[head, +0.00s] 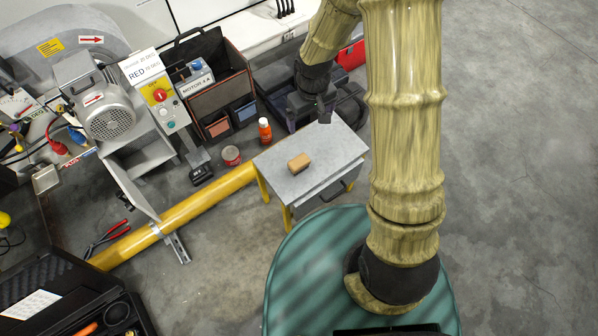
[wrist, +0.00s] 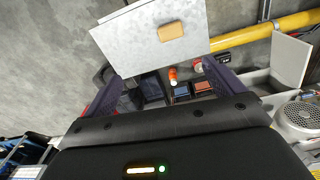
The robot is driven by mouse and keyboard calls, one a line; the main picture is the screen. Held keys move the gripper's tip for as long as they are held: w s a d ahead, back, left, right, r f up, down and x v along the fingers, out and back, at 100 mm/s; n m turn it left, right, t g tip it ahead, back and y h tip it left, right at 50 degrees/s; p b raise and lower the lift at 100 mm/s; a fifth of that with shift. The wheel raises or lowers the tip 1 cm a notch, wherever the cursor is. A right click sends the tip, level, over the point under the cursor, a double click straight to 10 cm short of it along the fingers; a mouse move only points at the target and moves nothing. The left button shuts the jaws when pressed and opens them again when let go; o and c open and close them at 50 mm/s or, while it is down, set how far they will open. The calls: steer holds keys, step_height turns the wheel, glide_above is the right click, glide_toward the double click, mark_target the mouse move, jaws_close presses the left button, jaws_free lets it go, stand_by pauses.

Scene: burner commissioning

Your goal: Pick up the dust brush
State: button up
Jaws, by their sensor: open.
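A small tan block with a darker side, which looks like the dust brush (head: 299,163), lies on the grey top of a small yellow-legged table (head: 335,150). Its bristles cannot be made out.
An open bin unit (head: 230,85) and a motor rig (head: 108,115) stand behind. Floor at right is clear.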

steer(key=n+b, duration=0.1)
steer(key=b, duration=0.2)
glide_above(299, 161)
step_height(299, 161, down, 10)
steer(key=shift+a+r+g, duration=0.2)
steer(key=shift+g, duration=0.1)
steer(key=shift+f, duration=0.1)
step_height(299, 161, down, 12)
steer(key=b, duration=0.3)
steer(key=shift+f, duration=0.1)
steer(key=f+b, duration=0.2)
steer(key=f, duration=0.3)
steer(key=shift+d, duration=0.2)
